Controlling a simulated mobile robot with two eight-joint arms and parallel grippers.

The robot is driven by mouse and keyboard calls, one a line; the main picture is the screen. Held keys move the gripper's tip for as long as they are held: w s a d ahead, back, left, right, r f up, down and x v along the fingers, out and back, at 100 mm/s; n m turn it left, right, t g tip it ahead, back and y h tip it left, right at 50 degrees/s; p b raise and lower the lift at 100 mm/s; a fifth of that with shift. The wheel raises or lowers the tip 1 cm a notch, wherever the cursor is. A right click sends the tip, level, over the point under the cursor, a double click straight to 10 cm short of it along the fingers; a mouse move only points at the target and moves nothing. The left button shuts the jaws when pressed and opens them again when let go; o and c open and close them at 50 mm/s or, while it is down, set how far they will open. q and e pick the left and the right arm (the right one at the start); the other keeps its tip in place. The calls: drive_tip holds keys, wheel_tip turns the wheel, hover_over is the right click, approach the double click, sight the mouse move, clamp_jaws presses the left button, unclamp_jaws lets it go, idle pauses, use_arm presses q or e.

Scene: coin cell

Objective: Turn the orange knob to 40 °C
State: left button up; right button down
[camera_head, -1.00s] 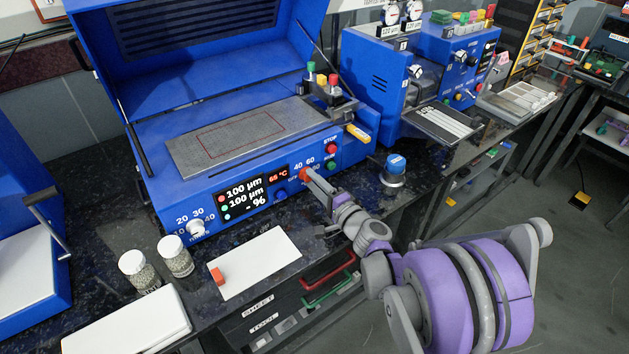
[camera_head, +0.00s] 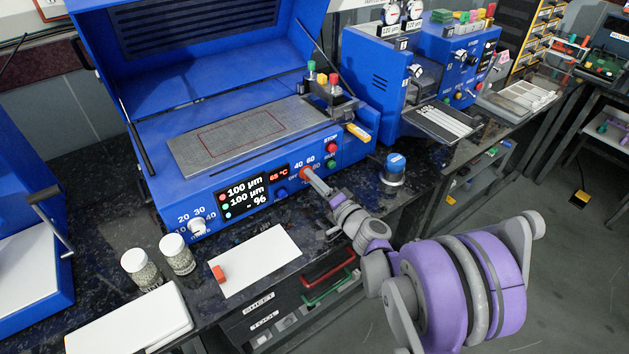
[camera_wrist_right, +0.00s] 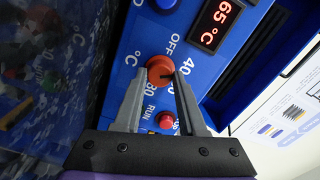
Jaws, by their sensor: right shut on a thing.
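The orange knob (camera_head: 305,173) is on the blue front panel of the coating machine (camera_head: 345,152), right of the displays. My right gripper (camera_head: 315,182) reaches it from the front right. In the right wrist view the orange knob (camera_wrist_right: 159,70) sits between the two fingertips, and the gripper is shut on it. The labels OFF, 40, 60 and 80 °C ring the knob. A small dark mark shows on its lower right, on the side of the 40. The red display (camera_wrist_right: 217,22) reads 65 °C. My left gripper is not in view.
A red STOP button (camera_head: 332,147) and a green RUN button (camera_head: 331,164) sit close to the knob. A blue-capped container (camera_head: 394,172) stands to the right. Two jars (camera_head: 177,255) and a white sheet (camera_head: 258,262) lie on the dark bench in front.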

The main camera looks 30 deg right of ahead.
drive_tip(key=shift+c, duration=2.3)
unclamp_jaws()
drive_tip(key=s, duration=1.1)
drive_tip(key=shift+d, duration=0.4)
drive_tip(key=shift+w, duration=0.1)
